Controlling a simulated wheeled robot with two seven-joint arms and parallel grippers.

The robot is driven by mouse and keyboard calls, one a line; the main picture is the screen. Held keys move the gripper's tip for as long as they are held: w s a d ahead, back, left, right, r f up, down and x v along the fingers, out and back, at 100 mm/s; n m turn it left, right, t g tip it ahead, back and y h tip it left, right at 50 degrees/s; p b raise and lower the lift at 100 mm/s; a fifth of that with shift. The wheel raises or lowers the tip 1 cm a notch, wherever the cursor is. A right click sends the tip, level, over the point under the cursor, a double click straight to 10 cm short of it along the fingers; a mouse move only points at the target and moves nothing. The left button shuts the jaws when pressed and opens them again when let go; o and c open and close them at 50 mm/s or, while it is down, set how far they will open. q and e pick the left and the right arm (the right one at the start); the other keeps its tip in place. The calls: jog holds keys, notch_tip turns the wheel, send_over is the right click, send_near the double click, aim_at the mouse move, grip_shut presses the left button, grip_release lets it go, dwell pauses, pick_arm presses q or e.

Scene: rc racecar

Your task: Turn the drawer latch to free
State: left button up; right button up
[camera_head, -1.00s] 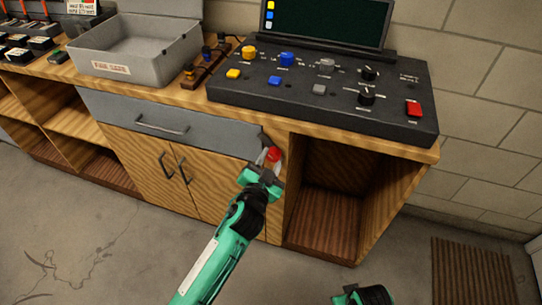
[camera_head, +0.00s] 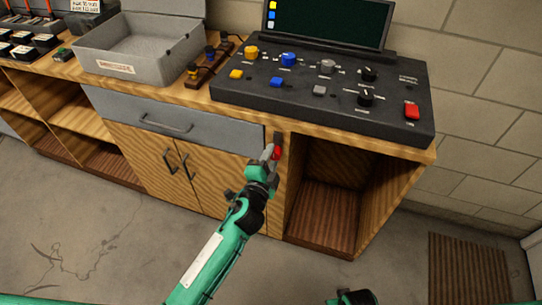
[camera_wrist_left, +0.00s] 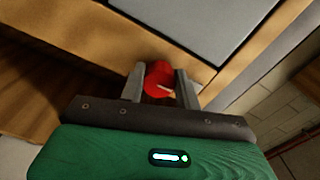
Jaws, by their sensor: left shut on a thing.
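The drawer latch (camera_head: 277,153) is a red knob with a dark bar, on the wooden cabinet front just right of the grey drawer (camera_head: 185,115). Its dark bar stands about upright beside the drawer's right end. My left gripper (camera_head: 269,155) is shut on the red knob. In the left wrist view the red knob (camera_wrist_left: 159,79) sits between the two grey fingers, with the grey drawer front (camera_wrist_left: 205,25) above. The drawer is closed, flush with the cabinet. My right gripper (camera_head: 352,298) shows only in part at the bottom edge, and its fingers cannot be made out.
A black control console (camera_head: 320,95) with coloured knobs stands on the worktop above. A grey open case (camera_head: 135,65) stands left of it. Below the drawer are two wooden doors (camera_head: 150,165). An open cubby (camera_head: 335,190) lies right of the latch. The floor in front is clear.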

jog(key=shift+f, duration=0.15)
dwell(0.3)
pick_arm(q)
jog(key=o, duration=1)
jog(key=shift+d, duration=0.1)
jog(key=b+v, duration=0.1)
jog(key=v, duration=1.2)
jog(key=shift+s+r, duration=0.1)
jog(key=shift+s, duration=0.25)
pick_arm(e)
jog(key=r, duration=0.4)
jog(key=shift+w+a+r, duration=0.1)
jog(key=shift+w+a, duration=0.05)
jog(key=shift+w, duration=0.25)
jog(key=shift+s, duration=0.1)
